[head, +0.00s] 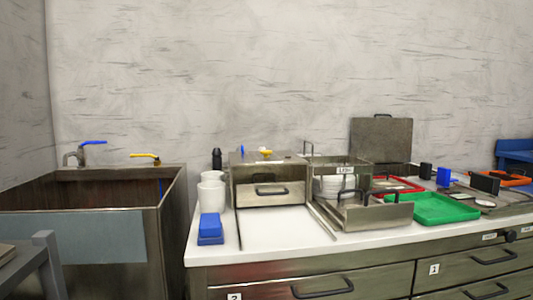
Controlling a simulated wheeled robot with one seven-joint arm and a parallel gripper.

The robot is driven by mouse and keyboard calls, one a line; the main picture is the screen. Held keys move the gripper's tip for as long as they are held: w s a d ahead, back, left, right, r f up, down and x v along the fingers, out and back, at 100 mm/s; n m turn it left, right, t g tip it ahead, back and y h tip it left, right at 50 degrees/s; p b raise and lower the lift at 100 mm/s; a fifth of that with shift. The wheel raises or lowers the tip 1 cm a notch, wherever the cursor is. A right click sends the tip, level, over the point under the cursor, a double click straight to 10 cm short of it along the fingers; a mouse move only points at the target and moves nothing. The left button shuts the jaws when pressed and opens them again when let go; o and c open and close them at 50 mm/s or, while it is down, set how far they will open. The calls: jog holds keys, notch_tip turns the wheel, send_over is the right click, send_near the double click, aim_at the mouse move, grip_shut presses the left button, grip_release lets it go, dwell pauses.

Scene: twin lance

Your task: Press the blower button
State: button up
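I cannot make out a labelled blower button in the head view. A steel box (270,173) with a dark drawer handle stands on the white counter. On its top are a small blue round part (242,151) and a yellow part (265,152); I cannot tell whether either is a button. My gripper is not in view.
A deep steel sink (173,190) with blue (93,142) and yellow (146,155) tap levers is at left. White cups (211,196), a blue block (210,230), a steel tray (372,213) and a green tray (445,208) crowd the counter.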

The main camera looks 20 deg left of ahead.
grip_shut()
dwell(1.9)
